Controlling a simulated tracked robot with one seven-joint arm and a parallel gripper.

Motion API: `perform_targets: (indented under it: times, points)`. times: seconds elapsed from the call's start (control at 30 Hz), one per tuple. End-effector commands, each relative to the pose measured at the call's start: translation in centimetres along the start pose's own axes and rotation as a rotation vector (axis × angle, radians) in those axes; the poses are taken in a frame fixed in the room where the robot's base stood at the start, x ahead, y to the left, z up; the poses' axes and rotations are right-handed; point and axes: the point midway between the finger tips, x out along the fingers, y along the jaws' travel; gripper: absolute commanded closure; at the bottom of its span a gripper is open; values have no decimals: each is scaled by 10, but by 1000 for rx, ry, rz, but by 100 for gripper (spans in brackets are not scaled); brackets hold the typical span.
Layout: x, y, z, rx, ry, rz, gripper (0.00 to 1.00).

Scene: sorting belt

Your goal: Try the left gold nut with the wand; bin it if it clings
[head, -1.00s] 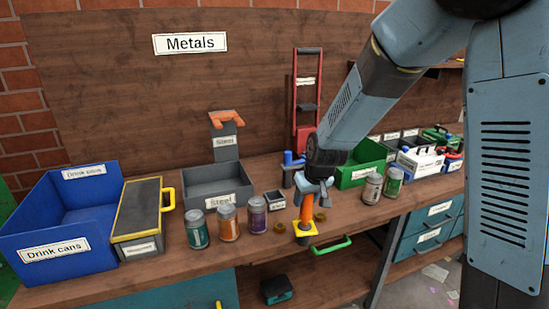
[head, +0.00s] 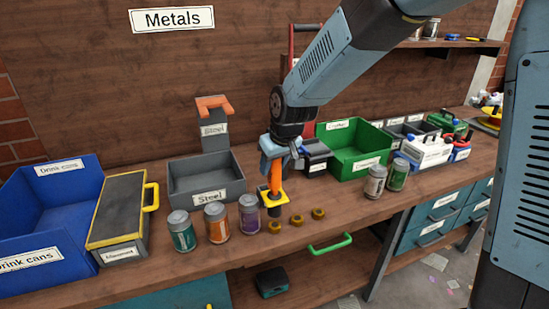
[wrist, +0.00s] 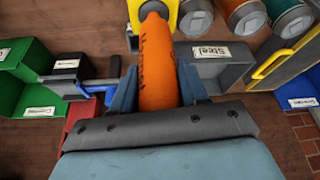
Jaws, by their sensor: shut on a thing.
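My gripper (head: 276,163) is shut on the wand's orange handle (head: 274,180). The wand hangs upright, with a yellow plate (head: 269,198) and a dark tip below it. The handle (wrist: 157,62) and the yellow plate (wrist: 165,8) also show in the wrist view. Three gold nuts lie in a row on the bench: the left gold nut (head: 273,227), a middle one (head: 296,220) and a right one (head: 318,213). The wand's tip is just above or behind the left nut; I see no nut clinging to it. The grey Steel bin (head: 208,182) stands to the left.
Three jars, green (head: 181,230), orange (head: 217,222) and purple (head: 249,213), stand left of the nuts. Two more jars (head: 375,180) stand right. A blue Drink cans bin (head: 65,255) and a green bin (head: 352,166) flank the work area.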

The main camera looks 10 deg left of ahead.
Motion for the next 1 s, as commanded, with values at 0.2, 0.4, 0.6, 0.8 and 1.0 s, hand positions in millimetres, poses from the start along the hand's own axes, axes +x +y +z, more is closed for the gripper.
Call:
perform_targets:
  times: [0.2,0.4,0.6,0.8,1.0]
  points:
    - [16,-1,7,-1,-2,-1,92]
    - [27,-1,11,-2,0,-1,92]
    - [32,-1,13,-2,1,0,92]
    - [33,-1,13,-2,1,0,92]
    - [33,-1,14,-2,1,0,92]
